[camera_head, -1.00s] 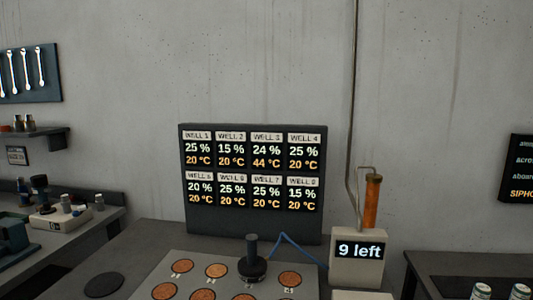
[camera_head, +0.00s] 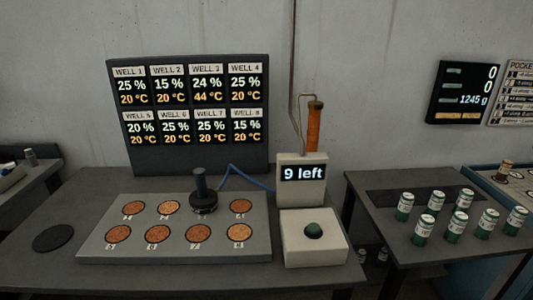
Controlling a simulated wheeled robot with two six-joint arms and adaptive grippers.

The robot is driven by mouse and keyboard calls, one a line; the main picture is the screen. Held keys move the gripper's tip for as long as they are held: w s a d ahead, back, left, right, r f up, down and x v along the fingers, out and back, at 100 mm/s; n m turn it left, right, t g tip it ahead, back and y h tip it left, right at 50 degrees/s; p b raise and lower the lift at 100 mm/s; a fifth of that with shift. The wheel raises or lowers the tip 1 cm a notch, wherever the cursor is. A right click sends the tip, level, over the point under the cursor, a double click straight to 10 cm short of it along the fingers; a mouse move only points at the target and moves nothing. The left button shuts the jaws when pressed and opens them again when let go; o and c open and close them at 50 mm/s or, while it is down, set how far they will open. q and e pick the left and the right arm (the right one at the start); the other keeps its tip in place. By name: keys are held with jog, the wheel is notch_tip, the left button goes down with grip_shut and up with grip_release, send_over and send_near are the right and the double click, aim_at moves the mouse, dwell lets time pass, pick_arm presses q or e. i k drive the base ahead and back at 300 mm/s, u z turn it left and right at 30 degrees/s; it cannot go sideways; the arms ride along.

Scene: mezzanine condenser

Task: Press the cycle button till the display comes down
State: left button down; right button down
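The green domed cycle button (camera_head: 314,230) sits on top of a pale box (camera_head: 315,255) at the right side of the dark bench. Behind it a pale unit carries a small display (camera_head: 303,173) reading "9 left". A large dark panel (camera_head: 195,155) lists eight wells; well 3 reads 24 % and 44 °C, the others 20 °C. Neither of my grippers is in view.
A grey plate (camera_head: 262,240) with several copper wells stands left of the button, a dark knobbed tool (camera_head: 203,192) on it. An orange cylinder (camera_head: 314,127) stands behind the display. Several green-and-white cans (camera_head: 423,230) stand on the right table (camera_head: 375,205).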

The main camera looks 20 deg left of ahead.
aim_at(313, 228)
jog(key=z, duration=0.75)
jog(key=k, duration=1)
jog(key=z, duration=1)
jog(key=k, duration=0.35)
jog(key=z, duration=0.3)
jog(key=i, duration=1.7)
jog(key=u, duration=0.55)
jog(key=i, duration=1.65)
jog(key=u, duration=1.95)
jog(key=i, duration=0.75)
jog(key=u, duration=0.75)
